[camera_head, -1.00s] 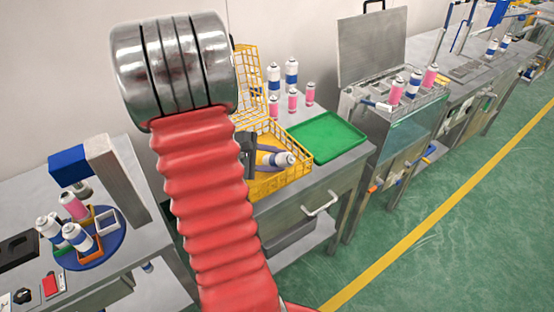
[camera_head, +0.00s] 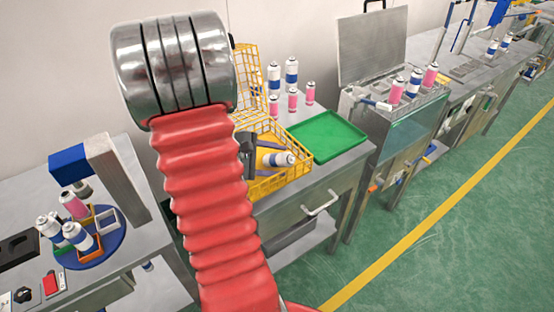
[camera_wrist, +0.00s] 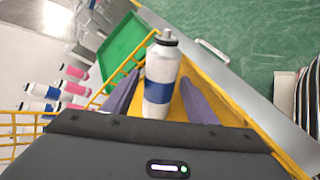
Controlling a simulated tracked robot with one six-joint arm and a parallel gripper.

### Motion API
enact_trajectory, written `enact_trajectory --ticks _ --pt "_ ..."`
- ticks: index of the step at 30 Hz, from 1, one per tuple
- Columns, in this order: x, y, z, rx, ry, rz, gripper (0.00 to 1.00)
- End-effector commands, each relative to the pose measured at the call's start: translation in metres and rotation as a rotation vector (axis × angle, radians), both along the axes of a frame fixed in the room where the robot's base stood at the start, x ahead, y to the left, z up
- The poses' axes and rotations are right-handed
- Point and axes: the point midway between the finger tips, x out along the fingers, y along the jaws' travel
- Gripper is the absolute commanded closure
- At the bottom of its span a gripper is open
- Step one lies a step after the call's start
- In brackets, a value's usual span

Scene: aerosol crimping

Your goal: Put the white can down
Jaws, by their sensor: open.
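The white can (camera_head: 281,160) with a blue band lies on its side in the yellow wire basket (camera_head: 283,185), with its capped end to the right. It also shows in the wrist view (camera_wrist: 160,80), between the two purple-grey fingers of my gripper (camera_wrist: 160,92). The fingers are apart, with a gap visible on the can's right side; on its left the gap is narrower. In the head view my gripper (camera_head: 270,160) is inside the basket, partly hidden behind my red arm.
A green tray (camera_head: 326,137) lies right of the basket. Several white and pink cans (camera_head: 292,72) stand behind it on the bench. A fixture with cans (camera_head: 104,246) stands on the left table. The basket's wire walls surround my gripper.

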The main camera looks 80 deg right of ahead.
Motion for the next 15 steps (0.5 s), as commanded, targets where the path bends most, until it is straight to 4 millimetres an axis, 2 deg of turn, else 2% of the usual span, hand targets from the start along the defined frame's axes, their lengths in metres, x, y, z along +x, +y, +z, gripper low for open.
enact_trajectory --ticks 5,15 --pt "0.012 0.009 0.01 -0.003 -0.002 0.003 0.47" --pt "0.045 0.042 0.042 -0.003 -0.002 0.005 0.47"
